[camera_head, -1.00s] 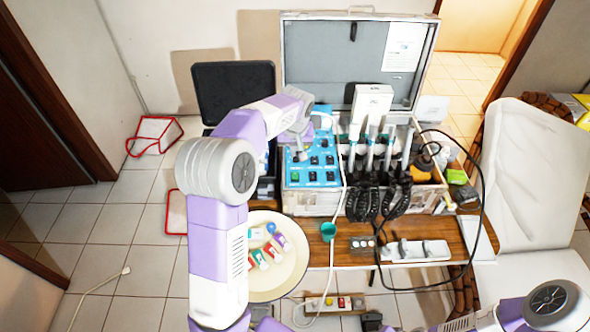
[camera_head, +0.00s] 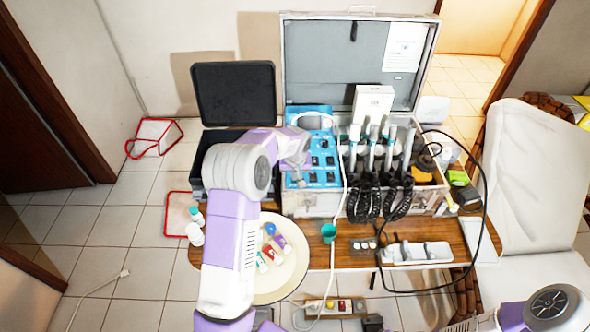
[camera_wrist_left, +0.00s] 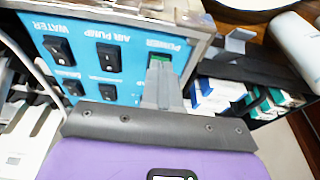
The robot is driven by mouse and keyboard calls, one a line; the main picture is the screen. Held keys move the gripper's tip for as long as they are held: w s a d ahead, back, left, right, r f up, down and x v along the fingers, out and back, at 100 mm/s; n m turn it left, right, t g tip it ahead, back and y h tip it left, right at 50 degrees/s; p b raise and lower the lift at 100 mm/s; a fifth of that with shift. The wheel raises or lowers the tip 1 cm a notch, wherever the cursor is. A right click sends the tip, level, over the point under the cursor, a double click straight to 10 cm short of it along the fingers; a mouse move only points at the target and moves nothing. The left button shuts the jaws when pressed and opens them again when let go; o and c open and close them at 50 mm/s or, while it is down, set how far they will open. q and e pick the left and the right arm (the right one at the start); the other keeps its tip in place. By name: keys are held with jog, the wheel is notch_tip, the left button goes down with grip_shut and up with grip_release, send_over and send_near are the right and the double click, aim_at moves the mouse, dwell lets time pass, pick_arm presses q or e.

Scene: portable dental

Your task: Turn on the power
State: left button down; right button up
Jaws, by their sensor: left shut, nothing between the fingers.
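The blue control panel (camera_head: 322,158) with several black rocker switches is set in the open metal case. In the left wrist view, the panel (camera_wrist_left: 125,92) carries the labels WATER, AIR PUMP and POWER. In the head view, my left gripper (camera_head: 297,172) is over the panel's lower left corner. My right gripper is out of view.
Dental handpieces (camera_head: 372,145) with coiled black hoses stand right of the panel. A round tray (camera_head: 290,285) with small bottles, a green cup (camera_head: 329,232) and a white holder (camera_head: 418,252) are on the wooden table. In the left wrist view, boxes (camera_wrist_left: 215,92) lie beside the panel.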

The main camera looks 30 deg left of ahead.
pick_arm(q)
jog(key=shift+d+f+b, duration=0.1)
jog(key=shift+f+b, duration=0.35)
jog(key=shift+b, duration=0.65)
jog(key=shift+s+r, duration=0.1)
jog(key=shift+r, duration=0.15)
jog(key=shift+w+a+r+p, duration=0.3)
jog(key=shift+w+a+p, duration=0.1)
jog(key=shift+w+p, duration=0.3)
